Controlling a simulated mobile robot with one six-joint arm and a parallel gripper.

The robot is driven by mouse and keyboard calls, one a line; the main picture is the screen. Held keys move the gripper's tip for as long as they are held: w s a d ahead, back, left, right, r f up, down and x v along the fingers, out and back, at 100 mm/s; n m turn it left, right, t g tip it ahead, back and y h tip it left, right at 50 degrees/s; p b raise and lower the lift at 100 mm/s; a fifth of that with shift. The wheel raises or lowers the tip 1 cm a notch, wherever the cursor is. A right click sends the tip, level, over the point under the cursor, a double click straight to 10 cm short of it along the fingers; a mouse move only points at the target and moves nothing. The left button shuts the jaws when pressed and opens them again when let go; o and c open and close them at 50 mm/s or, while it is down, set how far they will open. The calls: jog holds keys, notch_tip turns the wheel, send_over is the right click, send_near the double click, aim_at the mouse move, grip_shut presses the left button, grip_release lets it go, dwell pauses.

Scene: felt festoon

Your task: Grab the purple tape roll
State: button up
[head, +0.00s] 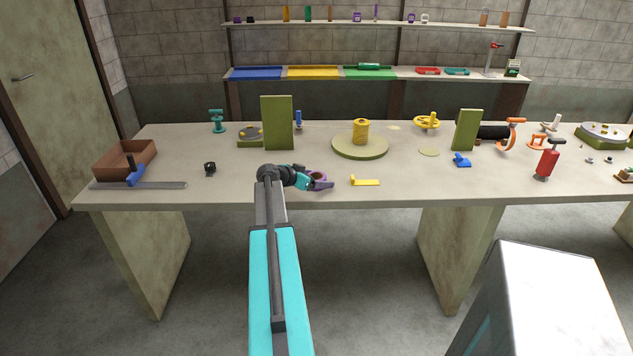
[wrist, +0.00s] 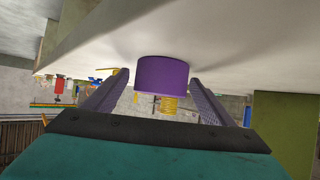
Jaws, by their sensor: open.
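The purple tape roll (wrist: 161,74) stands on the grey worktable (head: 230,188), near its front edge. In the wrist view, where the table appears overhead, the roll shows between the tips of my gripper (wrist: 159,80). The gripper is open. A small gap shows on the left of the roll, while the right finger looks very close to it; I cannot tell if they touch. In the head view, my gripper (head: 316,181) is low at the table and its purple fingers partly cover the roll (head: 318,175).
A yellow square-shaped tool (head: 366,182) lies just right of my gripper. A green upright block (head: 277,123) and a round green turntable (head: 360,147) with a yellow spool (head: 361,130) stand behind.

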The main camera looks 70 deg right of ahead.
dwell(0.4)
jog(key=c, duration=1.2)
jog(key=shift+r, duration=0.15)
jog(key=shift+r+b, duration=0.65)
jog(key=shift+r, duration=0.7)
jog(key=shift+a+r, duration=0.1)
jog(key=shift+r, duration=0.2)
jog(key=s+a+b, duration=0.1)
jog(key=a, duration=0.4)
jog(key=a+r+b, duration=0.1)
jog(key=a, duration=0.4)
jog(key=s+a+b, duration=0.1)
jog(key=a, duration=0.4)
jog(key=shift+s+a+r+b, duration=0.25)
jog(key=shift+s+a+b, duration=0.05)
jog(key=shift+b, duration=0.05)
